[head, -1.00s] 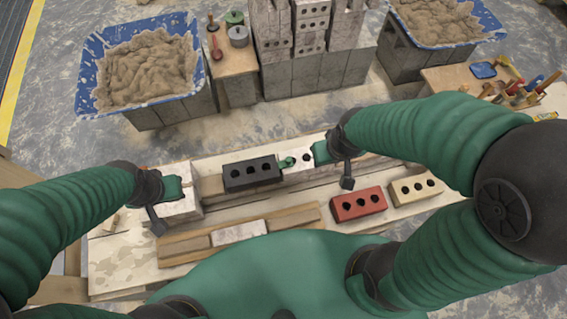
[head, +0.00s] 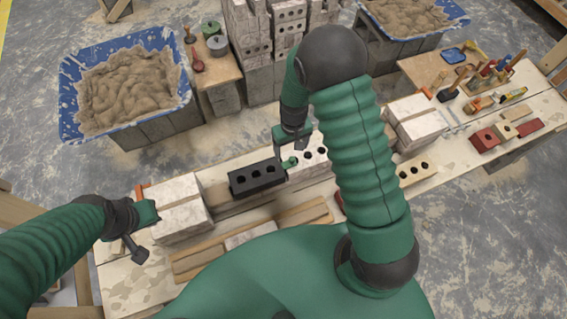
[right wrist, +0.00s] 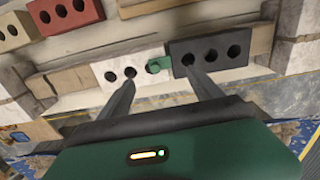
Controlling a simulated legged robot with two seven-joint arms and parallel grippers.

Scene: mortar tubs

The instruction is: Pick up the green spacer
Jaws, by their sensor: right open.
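The green spacer (head: 288,163) sits in the gap between a black brick (head: 257,177) and a white brick (head: 309,160) on the low wall. It also shows in the right wrist view (right wrist: 158,65), with the white brick (right wrist: 117,73) on one side and the black brick (right wrist: 222,52) on the other. My right gripper (head: 288,150) is open, above and around the spacer's place. In the right wrist view its two fingers (right wrist: 158,82) point at the row, one on each side of the spacer. Contact cannot be told. My left gripper (head: 145,232) is near the pale blocks at left; its fingertips are unclear.
A blue tub of mortar (head: 127,91) stands behind on the left, another (head: 414,17) at the back right. Pale blocks (head: 179,206) end the wall at left. A tan brick (head: 414,173) lies right of my right arm. Tools (head: 480,78) lie on the right of the bench.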

